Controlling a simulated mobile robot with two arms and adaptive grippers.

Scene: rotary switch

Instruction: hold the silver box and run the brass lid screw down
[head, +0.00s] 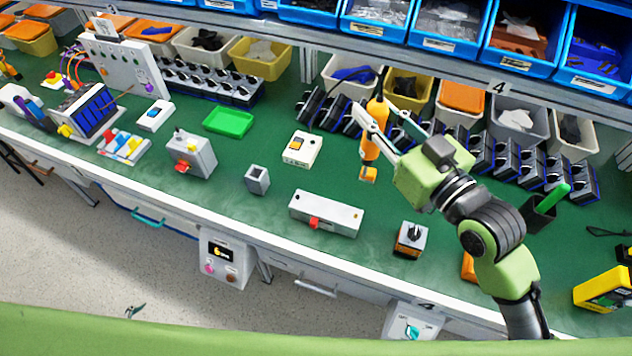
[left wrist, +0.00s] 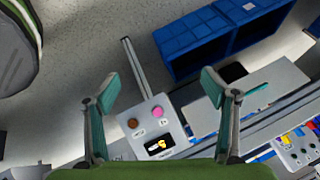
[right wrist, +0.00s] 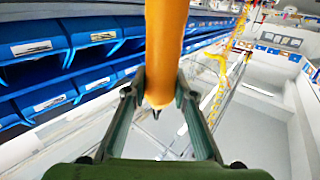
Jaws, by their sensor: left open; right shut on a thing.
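A long silver box (head: 328,211) with a red part on its front lies near the bench's front edge in the head view. Another silver-grey box (head: 198,153), with a red part on its front and a small knob on top, stands further left. My left gripper (left wrist: 165,90) is open and empty, seen only in the left wrist view.
A small grey open block (head: 257,180), a white switch box (head: 301,149) and a black-and-orange switch (head: 411,239) stand around the long box. A green tray (head: 229,122) lies behind. Rows of dark switches and bins line the back. Green bench surface is free between them.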

